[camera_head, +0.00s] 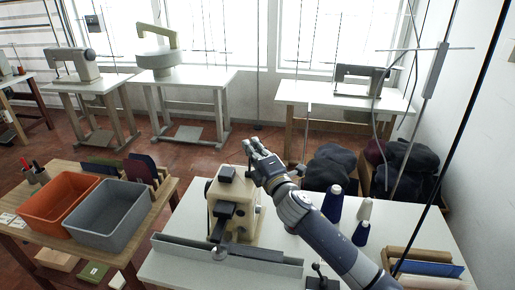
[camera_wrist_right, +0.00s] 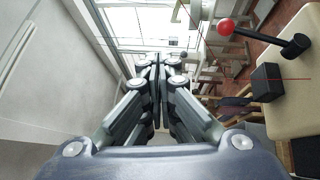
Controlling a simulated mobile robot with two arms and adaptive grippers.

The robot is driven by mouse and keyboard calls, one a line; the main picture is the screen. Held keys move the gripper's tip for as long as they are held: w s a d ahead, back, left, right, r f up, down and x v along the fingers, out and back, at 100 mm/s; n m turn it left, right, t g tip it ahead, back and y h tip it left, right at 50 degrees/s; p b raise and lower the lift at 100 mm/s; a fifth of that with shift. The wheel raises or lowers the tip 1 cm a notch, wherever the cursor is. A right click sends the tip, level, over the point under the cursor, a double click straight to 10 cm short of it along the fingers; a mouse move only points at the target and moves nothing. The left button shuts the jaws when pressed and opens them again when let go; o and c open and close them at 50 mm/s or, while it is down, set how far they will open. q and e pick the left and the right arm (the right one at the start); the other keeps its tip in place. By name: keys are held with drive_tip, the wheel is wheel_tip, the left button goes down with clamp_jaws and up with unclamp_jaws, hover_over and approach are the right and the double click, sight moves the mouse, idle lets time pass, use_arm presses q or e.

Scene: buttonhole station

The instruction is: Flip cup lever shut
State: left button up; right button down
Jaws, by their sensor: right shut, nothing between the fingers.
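A beige buttonhole machine (camera_head: 245,224) with black parts stands on the white table. In the right wrist view its beige body (camera_wrist_right: 290,95) is at the right edge. A black lever with a red ball knob (camera_wrist_right: 226,27) sticks out from it to the left; I take this for the cup lever. My right gripper (camera_head: 254,148) is shut and empty, above and beside the machine's top right in the head view. Its closed fingers (camera_wrist_right: 158,65) also show in the wrist view, left of the knob and apart from it. My left gripper is not in view.
The white table (camera_head: 180,266) carries a grey rail (camera_head: 275,265) in front of the machine. Thread cones (camera_head: 332,203) stand on the right. An orange bin (camera_head: 60,222) and a grey bin (camera_head: 108,238) sit on the wooden table at left. Dark bundles lie behind.

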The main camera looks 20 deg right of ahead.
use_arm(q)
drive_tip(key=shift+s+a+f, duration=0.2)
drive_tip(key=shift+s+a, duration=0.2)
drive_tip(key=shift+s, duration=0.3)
use_arm(e)
drive_tip(key=shift+s+d+r, duration=0.1)
drive_tip(key=shift+s+r, duration=0.25)
drive_tip(key=shift+s, duration=0.4)
drive_tip(key=shift+s+r, duration=0.35)
drive_tip(key=shift+s, duration=0.35)
